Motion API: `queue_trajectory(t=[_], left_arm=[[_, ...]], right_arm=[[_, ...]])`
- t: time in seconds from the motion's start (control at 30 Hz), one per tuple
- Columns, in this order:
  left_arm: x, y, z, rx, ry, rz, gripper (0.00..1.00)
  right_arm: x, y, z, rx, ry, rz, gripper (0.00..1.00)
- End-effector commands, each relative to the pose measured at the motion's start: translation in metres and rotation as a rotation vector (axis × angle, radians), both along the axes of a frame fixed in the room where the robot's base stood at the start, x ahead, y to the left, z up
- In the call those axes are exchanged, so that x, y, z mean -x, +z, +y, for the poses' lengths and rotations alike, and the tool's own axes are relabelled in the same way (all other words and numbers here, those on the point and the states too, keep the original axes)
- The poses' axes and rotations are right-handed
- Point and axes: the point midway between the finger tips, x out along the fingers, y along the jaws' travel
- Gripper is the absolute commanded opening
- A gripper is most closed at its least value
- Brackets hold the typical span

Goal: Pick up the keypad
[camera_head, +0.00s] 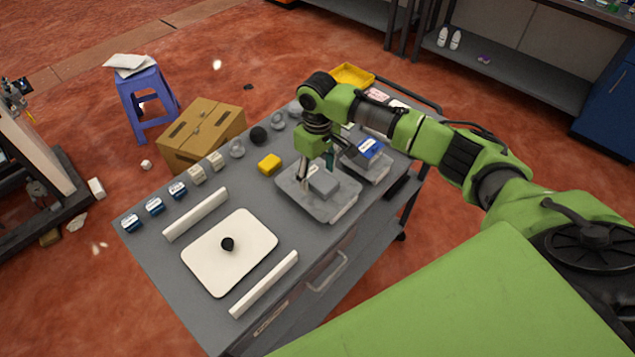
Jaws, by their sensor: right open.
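My right gripper (317,174) is open and points down over a grey tray (342,209) on the cart. A small grey block (323,186) lies in this tray, close below and between the fingers. It may be the keypad, but no keys can be made out at this size. I cannot tell whether the fingers touch it. My right arm comes in from the right and hides part of the cart's far end. My left gripper is not in view.
The grey cart top (225,325) also holds a white plate (205,270) with a black knob, two white strips, a yellow block (269,164) and several small parts along its left edge. A second tray with a blue-labelled item (370,148) stands beside the grey tray.

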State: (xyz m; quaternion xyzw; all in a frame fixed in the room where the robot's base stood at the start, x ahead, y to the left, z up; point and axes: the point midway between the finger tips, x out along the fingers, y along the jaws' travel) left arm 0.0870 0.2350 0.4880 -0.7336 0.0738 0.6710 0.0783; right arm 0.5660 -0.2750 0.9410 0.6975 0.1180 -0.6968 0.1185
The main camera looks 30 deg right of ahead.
Motion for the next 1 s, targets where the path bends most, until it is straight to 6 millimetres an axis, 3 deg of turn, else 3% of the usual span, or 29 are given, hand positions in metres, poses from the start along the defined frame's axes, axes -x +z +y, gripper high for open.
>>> queue_trajectory(t=[0.77, 0.97, 1.0], left_arm=[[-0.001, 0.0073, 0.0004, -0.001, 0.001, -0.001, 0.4], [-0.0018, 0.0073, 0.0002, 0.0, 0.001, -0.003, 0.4], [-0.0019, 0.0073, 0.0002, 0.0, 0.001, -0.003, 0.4]], right_arm=[[0.0002, -0.0049, -0.0001, 0.0, 0.0, 0.001, 0.61], [0.0002, -0.0049, -0.0001, 0.0, 0.0, 0.001, 0.15], [0.0002, -0.0048, -0.0001, 0.0, 0.0, 0.001, 0.15]])
